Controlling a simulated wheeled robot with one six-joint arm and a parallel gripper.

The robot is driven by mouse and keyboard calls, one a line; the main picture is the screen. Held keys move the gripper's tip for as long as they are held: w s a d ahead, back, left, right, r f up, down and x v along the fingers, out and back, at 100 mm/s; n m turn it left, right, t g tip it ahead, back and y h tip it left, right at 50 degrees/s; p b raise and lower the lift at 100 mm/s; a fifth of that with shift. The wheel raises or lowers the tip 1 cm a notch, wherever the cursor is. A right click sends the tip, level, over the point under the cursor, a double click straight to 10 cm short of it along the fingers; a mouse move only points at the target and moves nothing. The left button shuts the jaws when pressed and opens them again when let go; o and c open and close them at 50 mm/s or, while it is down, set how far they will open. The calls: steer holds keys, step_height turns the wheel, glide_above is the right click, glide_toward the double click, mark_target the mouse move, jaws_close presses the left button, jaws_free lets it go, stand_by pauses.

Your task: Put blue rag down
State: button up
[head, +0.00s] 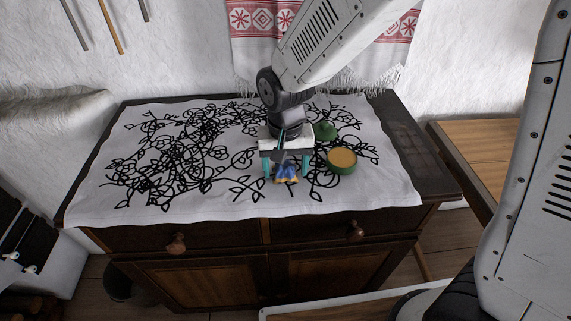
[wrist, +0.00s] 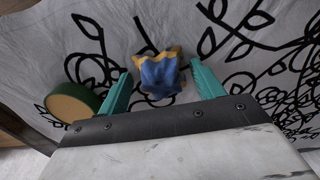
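The blue rag (head: 286,174), blue with yellow edges, is a crumpled bundle on the white patterned cloth near the front of the cabinet top. My gripper (head: 286,169) is above it, pointing down, its teal fingers spread on either side. In the wrist view the blue rag (wrist: 160,76) lies between the fingertips of my gripper (wrist: 162,82), with narrow gaps showing at both sides. The gripper looks open and not closed on the rag. Whether the rag's underside touches the cloth everywhere is hard to tell.
A green round container (head: 342,161) with a tan top stands just right of the gripper; a smaller green object (head: 325,131) is behind it. The white cloth (head: 90,205) with black vine print covers most of the dark cabinet (head: 185,240). Its left side is clear.

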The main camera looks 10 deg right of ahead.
mark_target(285, 165)
step_height(285, 165, up, 12)
steer(key=s+d+r, duration=0.3)
steer(key=s+d, duration=0.1)
steer(key=d, duration=0.2)
steer(key=s+d+r, duration=0.3)
steer(key=s+d, duration=0.1)
steer(key=d, duration=0.3)
steer(key=s+d+t, duration=0.1)
steer(key=s+d, duration=0.6)
steer(key=s, duration=0.4)
steer(key=shift+s+d, duration=0.2)
steer(key=shift+d, duration=0.2)
steer(key=shift+o, duration=0.4)
steer(key=shift+r, duration=0.1)
